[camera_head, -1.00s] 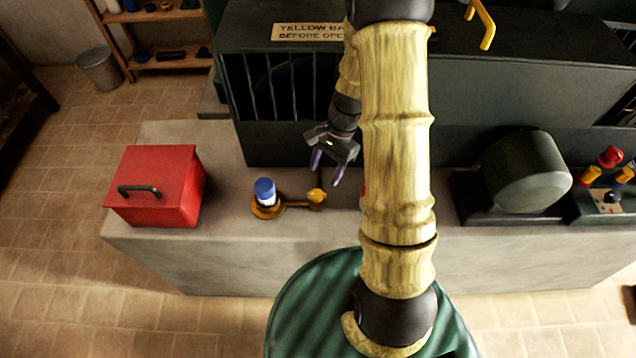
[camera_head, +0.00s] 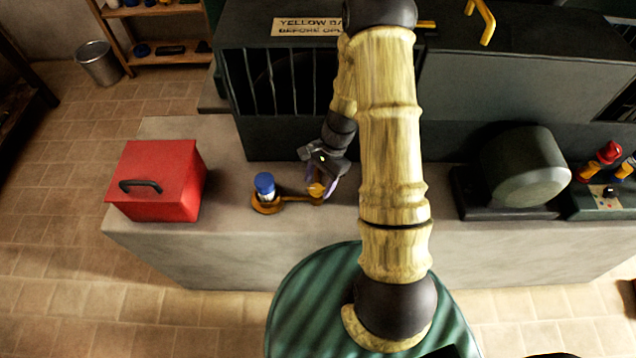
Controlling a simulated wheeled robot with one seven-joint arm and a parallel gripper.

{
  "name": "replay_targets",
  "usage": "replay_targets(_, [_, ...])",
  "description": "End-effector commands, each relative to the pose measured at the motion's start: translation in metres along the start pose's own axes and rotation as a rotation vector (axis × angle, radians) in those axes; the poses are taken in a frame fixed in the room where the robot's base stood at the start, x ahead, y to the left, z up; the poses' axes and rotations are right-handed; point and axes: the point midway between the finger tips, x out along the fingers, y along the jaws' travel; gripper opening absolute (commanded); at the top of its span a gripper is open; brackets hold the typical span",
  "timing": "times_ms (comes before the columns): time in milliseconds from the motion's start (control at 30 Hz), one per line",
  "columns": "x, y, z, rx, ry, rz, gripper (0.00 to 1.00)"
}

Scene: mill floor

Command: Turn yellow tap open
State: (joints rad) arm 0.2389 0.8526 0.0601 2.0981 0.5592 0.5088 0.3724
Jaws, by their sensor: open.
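The yellow tap (camera_head: 291,198) is on the pale stone counter. Its lever runs to the right from a round base under a blue-capped white piece (camera_head: 265,187) and ends in a yellow knob (camera_head: 316,190). My gripper (camera_head: 319,187) points down at the knob, with its purple fingers apart around or just beside it. The fingers partly cover the knob, and I cannot tell whether they touch it.
A red box (camera_head: 160,180) with a dark handle stands on the counter at left. A dark machine with a barred opening (camera_head: 270,85) rises behind the tap. A dark green rounded housing (camera_head: 525,168) and a small panel with red and yellow controls (camera_head: 603,195) are at right.

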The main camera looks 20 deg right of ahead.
Motion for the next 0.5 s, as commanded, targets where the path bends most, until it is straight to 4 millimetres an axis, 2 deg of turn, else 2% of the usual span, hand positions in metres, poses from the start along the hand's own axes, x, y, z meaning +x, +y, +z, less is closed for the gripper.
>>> replay_targets(133, [0.0108,0.0004,-0.0001,0.001,0.0,0.0,0.56])
replay_targets(367, [0.0117,0.0002,-0.0003,0.0,0.001,-0.001,0.56])
replay_targets(400, [0.0117,0.0001,-0.0003,0.0,0.001,-0.001,0.54])
replay_targets(500, [0.0116,0.0001,-0.0002,0.0,0.001,-0.001,0.34])
